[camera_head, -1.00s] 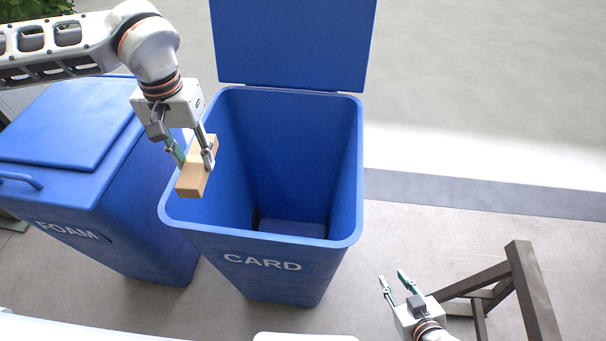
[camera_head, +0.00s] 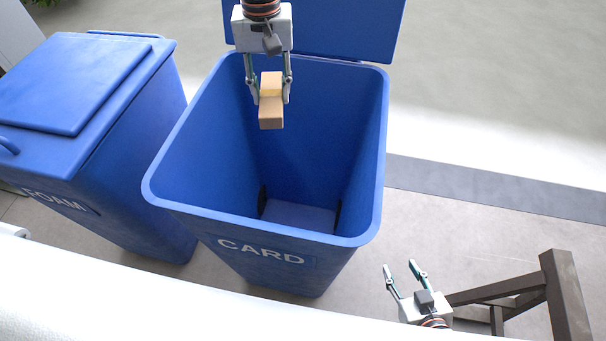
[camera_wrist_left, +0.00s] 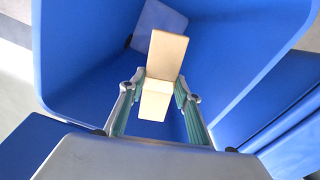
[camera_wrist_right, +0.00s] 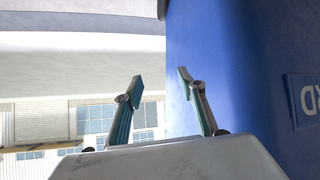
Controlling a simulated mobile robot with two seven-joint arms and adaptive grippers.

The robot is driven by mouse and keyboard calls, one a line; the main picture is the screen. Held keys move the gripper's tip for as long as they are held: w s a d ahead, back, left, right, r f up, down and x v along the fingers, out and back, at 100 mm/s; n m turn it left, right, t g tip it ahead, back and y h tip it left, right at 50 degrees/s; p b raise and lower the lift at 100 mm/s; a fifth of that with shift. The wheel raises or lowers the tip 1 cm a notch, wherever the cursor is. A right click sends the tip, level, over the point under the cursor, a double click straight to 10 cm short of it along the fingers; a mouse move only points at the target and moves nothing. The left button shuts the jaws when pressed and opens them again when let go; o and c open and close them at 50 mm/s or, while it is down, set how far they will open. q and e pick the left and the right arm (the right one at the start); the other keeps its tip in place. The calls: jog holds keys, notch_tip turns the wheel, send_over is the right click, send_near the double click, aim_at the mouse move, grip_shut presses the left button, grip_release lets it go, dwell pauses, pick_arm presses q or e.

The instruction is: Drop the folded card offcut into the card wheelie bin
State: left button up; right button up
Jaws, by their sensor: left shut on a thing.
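The folded card offcut (camera_head: 271,108) is a small tan, block-like piece. My left gripper (camera_head: 271,92) is shut on it and holds it over the open mouth of the card wheelie bin (camera_head: 160,180), near the back wall. The bin is blue, marked CARD, with its lid raised behind. The left wrist view also shows the offcut (camera_wrist_left: 167,55) between the fingers, with the bin floor below. My right gripper (camera_head: 402,272) is open and empty, outside the bin at lower right. In the right wrist view the right gripper (camera_wrist_right: 160,85) is beside the bin's blue outer wall (camera_wrist_right: 230,60).
A closed blue bin marked FOAM (camera_head: 100,140) stands to the left of the card bin. A dark brown frame (camera_head: 560,290) stands at the lower right.

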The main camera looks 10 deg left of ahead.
pick_arm(q)
jog(key=shift+f+b, duration=0.3)
jog(key=shift+f, duration=0.3)
notch_tip(320, 180, down, 4)
jog(key=b, duration=0.3)
jog(key=shift+f+b, duration=0.25)
jog(key=shift+b, duration=0.1)
pick_arm(e)
jog(key=f, duration=0.1)
jog(key=w+d+f, duration=0.1)
jog(key=shift+w+d+f, duration=0.15)
jog(key=shift+d+f, duration=0.05)
jog(key=shift+f, duration=0.1)
